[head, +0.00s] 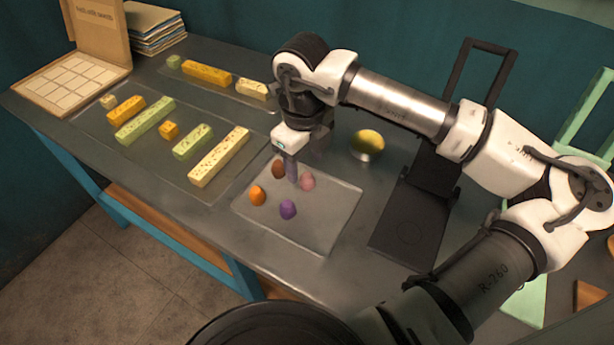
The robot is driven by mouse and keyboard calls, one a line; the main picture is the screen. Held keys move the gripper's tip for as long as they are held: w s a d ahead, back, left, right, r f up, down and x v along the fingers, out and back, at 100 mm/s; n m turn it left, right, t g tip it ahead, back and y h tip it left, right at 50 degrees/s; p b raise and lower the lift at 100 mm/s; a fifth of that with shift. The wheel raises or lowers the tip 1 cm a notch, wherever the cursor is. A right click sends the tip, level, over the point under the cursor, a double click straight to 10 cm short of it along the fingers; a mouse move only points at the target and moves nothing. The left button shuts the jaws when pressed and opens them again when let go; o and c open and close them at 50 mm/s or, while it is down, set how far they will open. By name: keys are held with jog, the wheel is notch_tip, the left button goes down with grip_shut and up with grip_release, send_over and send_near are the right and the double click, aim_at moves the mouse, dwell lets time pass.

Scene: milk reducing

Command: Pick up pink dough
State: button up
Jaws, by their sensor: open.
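The pink dough (308,181) is a small rounded lump on the upper part of a clear flat tray (325,229). My gripper (292,180) points down over the tray, just left of the pink dough and very near it. I cannot tell whether a finger touches the dough. The jaws are open, though the gap between the fingers is hard to see from here. The pink dough is not visibly held.
A brown lump (278,169), an orange lump (258,195) and a purple lump (288,209) share the tray. A yellow-green ball (367,144) sits behind it. A black stand (408,228) is at right. Patterned bars (219,157) lie left.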

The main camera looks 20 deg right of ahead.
aim_at(305, 181)
jog(key=shift+w+d+f+p, duration=0.15)
jog(key=shift+f+p, duration=0.25)
jog(key=shift+f, duration=0.6)
jog(key=shift+w+a+f+p, duration=0.15)
jog(key=shift+f+p, duration=0.2)
jog(key=shift+f, duration=0.65)
jog(key=shift+w+d+f+p, duration=0.15)
jog(key=shift+f+p, duration=0.25)
jog(key=shift+f, duration=0.6)
jog(key=c, duration=1.1)
